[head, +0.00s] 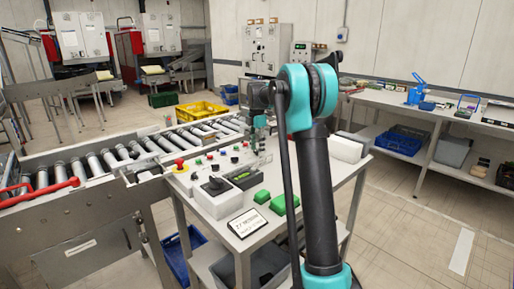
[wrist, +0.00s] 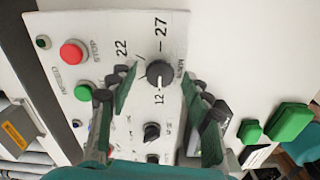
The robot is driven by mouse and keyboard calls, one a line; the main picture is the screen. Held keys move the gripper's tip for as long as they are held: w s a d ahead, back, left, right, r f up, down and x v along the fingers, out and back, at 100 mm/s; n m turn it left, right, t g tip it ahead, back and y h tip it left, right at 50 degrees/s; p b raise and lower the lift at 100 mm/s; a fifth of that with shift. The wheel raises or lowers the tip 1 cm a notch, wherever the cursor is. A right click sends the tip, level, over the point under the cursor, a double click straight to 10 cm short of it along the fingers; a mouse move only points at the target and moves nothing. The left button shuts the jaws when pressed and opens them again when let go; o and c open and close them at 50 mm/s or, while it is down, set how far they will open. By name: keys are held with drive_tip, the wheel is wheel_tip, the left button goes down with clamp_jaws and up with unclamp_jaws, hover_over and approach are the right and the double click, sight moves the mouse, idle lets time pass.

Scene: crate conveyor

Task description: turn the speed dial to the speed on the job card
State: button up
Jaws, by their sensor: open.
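The speed dial (wrist: 158,73) is a round black knob on a pale panel in the wrist view. Numbers 12, 22 and 27 show around it; its pointer setting is too small to read. My gripper (wrist: 157,88) is open, with one finger on each side of the dial; I cannot tell whether either touches it. In the head view my gripper (head: 258,147) is over the control bench, and the dial is not clear there. The job card (head: 248,222) stands at the bench's front edge; its top line seems to begin with 17, but the print is small.
A red button (wrist: 72,53) and a green button (wrist: 83,92) lie left of the dial, and a smaller black knob (wrist: 152,131) below it. Green blocks (head: 285,203) sit near the card. A roller conveyor (head: 95,163) runs along the left. Floor is clear at right.

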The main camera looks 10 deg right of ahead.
drive_tip(key=shift+c, duration=0.2)
clamp_jaws()
